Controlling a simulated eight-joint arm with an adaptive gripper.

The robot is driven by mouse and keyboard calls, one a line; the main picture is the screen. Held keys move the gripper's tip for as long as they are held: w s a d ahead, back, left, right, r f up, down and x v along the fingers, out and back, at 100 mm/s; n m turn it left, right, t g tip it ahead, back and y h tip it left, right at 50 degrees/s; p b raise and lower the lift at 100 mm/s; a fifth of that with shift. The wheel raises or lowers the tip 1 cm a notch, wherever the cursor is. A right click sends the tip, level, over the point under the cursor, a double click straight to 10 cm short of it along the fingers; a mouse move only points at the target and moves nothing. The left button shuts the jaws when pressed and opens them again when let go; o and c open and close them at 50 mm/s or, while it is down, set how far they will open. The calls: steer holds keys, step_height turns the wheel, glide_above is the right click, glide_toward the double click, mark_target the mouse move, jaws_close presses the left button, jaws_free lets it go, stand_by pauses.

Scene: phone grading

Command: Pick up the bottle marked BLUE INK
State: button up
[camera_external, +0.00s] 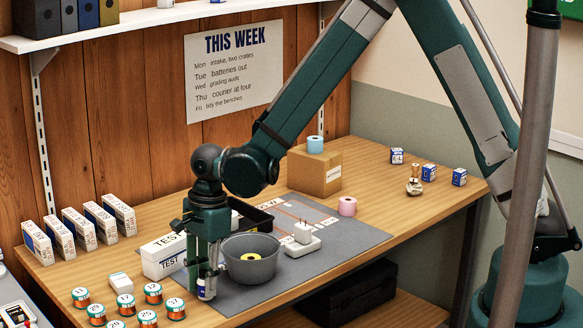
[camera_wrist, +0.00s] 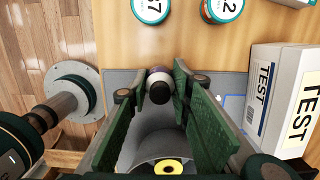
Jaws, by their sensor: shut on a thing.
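A small bottle (camera_external: 207,291) with a dark cap and a white and blue-purple label is between the fingertips of my gripper (camera_external: 207,277), at the front left edge of the grey mat. My gripper points down and is shut on it. In the wrist view the bottle (camera_wrist: 159,82) shows its black cap between the two green finger pads of my gripper (camera_wrist: 160,86). The label is too small and turned too far to read. I cannot tell whether the bottle's base touches the mat.
A grey bowl (camera_external: 250,271) with a yellow ring inside stands close right of my gripper. A white TEST box (camera_external: 163,262) is close left. Several green-and-white-topped cans (camera_external: 153,293) stand at the front left. A white charger (camera_external: 302,236) lies on the mat (camera_external: 345,245). A cardboard box (camera_external: 314,174) stands behind.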

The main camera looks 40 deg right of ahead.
mark_target(203, 271)
steer(key=shift+r+p, duration=0.7)
steer(key=shift+r, duration=4.05)
